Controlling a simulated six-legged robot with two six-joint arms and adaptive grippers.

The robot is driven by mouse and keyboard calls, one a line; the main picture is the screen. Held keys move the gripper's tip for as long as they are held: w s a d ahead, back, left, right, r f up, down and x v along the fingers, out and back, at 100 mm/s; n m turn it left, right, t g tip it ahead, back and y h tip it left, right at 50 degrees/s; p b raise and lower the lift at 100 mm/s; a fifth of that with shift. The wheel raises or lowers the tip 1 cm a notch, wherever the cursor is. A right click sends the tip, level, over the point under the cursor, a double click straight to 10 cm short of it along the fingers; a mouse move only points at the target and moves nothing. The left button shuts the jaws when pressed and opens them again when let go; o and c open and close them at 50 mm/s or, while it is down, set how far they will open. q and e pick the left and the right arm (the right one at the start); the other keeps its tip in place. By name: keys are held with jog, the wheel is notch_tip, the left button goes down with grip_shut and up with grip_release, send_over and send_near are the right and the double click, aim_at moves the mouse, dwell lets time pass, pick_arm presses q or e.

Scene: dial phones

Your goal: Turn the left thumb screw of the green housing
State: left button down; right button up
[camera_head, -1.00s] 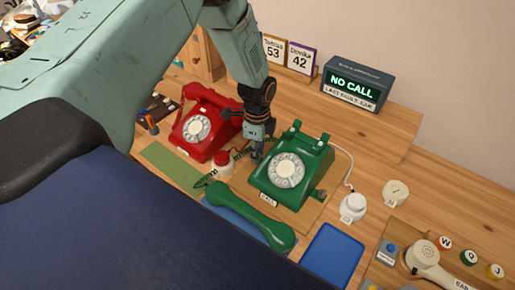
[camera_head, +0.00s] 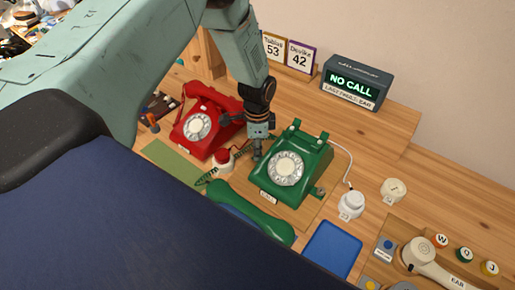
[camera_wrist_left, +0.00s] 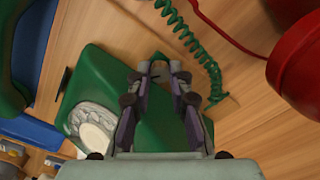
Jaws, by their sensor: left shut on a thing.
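The green housing (camera_head: 290,168) is a dial phone with a pale dial, standing on a wooden board; it also shows in the left wrist view (camera_wrist_left: 110,75). My left gripper (camera_head: 257,156) points down at the housing's left side. In the left wrist view its two fingertips (camera_wrist_left: 158,72) are close together at the housing's edge, shut on the left thumb screw, which the fingers mostly hide. The right thumb screw (camera_head: 319,192) shows at the opposite side. My right gripper is not in view.
A red phone (camera_head: 205,125) stands close left of my left gripper. A green handset (camera_head: 262,222) lies in front of the housing, beside a blue tray (camera_head: 332,252). A green coiled cord (camera_wrist_left: 190,40) passes near the fingertips. A white bell-like piece (camera_head: 351,205) stands to the right.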

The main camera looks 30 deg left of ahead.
pick_arm(q)
jog(key=shift+w, duration=0.1)
jog(key=c, duration=1.2)
grip_release()
jog(key=shift+r, duration=4)
